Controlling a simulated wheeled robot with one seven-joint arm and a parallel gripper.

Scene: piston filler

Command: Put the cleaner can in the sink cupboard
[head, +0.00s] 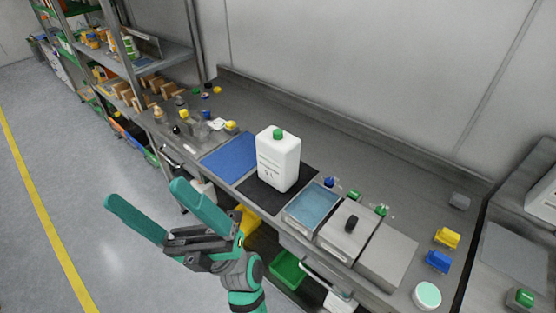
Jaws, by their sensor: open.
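A white can with a green cap (278,160), which I take to be the cleaner can, stands upright on a black mat (257,191) on the steel counter. My gripper (147,205) is open and empty. It is over the floor in front of the counter, to the left of and nearer than the can, and apart from it. Below the counter is an open space with a green bin (287,270); I cannot tell whether this is the sink cupboard. My arm hides part of the counter front.
A blue mat (229,152) lies left of the can. A blue-topped tray (312,205) and a lidded steel box (347,234) are to its right. Small bottles (185,115) crowd the counter's left end. A shelf rack (150,70) stands at the back left. The floor (80,180) at left is clear.

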